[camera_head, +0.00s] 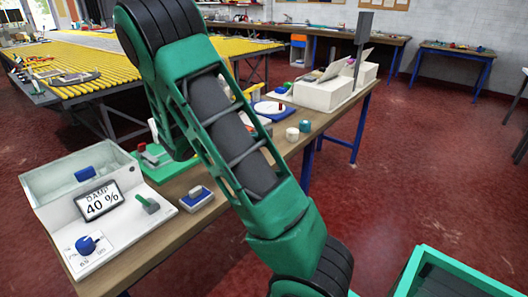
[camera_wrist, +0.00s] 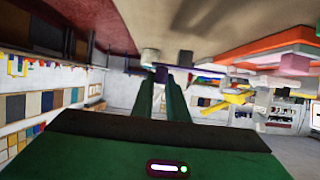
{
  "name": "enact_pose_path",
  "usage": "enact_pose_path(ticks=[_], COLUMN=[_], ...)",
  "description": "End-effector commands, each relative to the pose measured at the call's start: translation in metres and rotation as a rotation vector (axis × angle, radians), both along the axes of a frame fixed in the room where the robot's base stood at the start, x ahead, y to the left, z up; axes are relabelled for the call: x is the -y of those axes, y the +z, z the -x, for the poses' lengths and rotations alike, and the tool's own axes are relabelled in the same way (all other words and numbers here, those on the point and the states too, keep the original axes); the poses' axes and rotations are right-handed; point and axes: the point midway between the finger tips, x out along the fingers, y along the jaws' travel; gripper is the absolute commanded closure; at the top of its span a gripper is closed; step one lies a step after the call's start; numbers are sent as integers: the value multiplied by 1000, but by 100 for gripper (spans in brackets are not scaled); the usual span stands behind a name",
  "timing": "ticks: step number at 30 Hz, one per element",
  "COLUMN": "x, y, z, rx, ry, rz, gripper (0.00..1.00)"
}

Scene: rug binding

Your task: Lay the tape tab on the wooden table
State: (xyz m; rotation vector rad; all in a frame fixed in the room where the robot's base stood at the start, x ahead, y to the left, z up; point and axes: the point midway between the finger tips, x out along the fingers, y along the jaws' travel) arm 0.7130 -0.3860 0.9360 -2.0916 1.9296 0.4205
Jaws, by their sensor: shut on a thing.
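The wooden table (camera_head: 318,122) runs from the lower left to the upper right in the head view. In the wrist view, which is upside down, its brown top (camera_wrist: 225,22) fills the upper part. My gripper (camera_wrist: 163,84) has its two dark green fingers close together, shut on a small dark purple piece (camera_wrist: 161,74) that looks like the tape tab. The piece shows only as a small patch, and its shape is unclear. It seems close to the table, but I cannot tell whether it touches. In the head view my arm hides the gripper and the piece.
A white damp box with a "40 %" sign (camera_head: 100,201) stands at the table's near left. A blue-and-white block (camera_head: 196,197), a white cup (camera_head: 292,134), a teal cup (camera_head: 305,126) and white bins (camera_head: 325,94) also stand on it.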

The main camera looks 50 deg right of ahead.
Motion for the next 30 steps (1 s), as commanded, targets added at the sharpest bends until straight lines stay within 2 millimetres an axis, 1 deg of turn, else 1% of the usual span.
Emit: enact_pose_path(ticks=[1,3,8,11,14,21,28,29,30], x=[10,20,33,35,35,35,35,35,35], y=[-6,-12,-22,-24,-32,-61,-64,-64,-64], z=[6,12,18,19,19,19,19,19,19], rx=[-3,-2,0,0,-1,-2,0,0,0], ry=[-4,-5,-2,-1,-1,-1,-1,-1,-1], rz=[0,1,0,0,0,0,-1,-1,-1], gripper=[100,100,100,100,100,100,100,82,72])
